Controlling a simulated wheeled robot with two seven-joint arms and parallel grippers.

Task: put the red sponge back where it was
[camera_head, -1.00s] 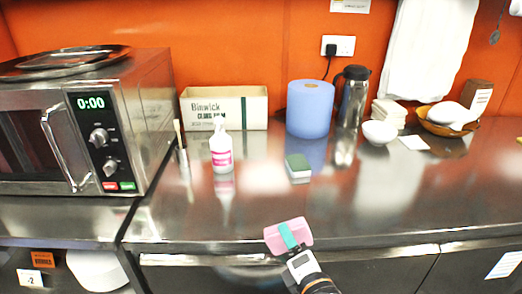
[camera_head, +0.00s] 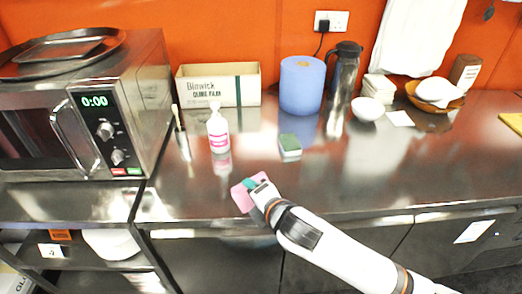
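The red sponge, which looks pink (camera_head: 241,199), is at the front left of the steel counter. My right gripper (camera_head: 251,184), on the arm coming in from the lower right, is shut on it, with a teal finger across its face. The sponge is over the counter's front part; I cannot tell whether it touches the surface. A green-topped sponge with a pale base (camera_head: 290,146) lies on the counter behind and to the right. My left gripper is out of view.
A white bottle with a pink label (camera_head: 218,133) stands behind the held sponge, near a cardboard box (camera_head: 218,87). A microwave (camera_head: 95,110) is at left. A blue paper roll (camera_head: 301,85) and flask (camera_head: 342,80) stand behind. The counter's front middle is clear.

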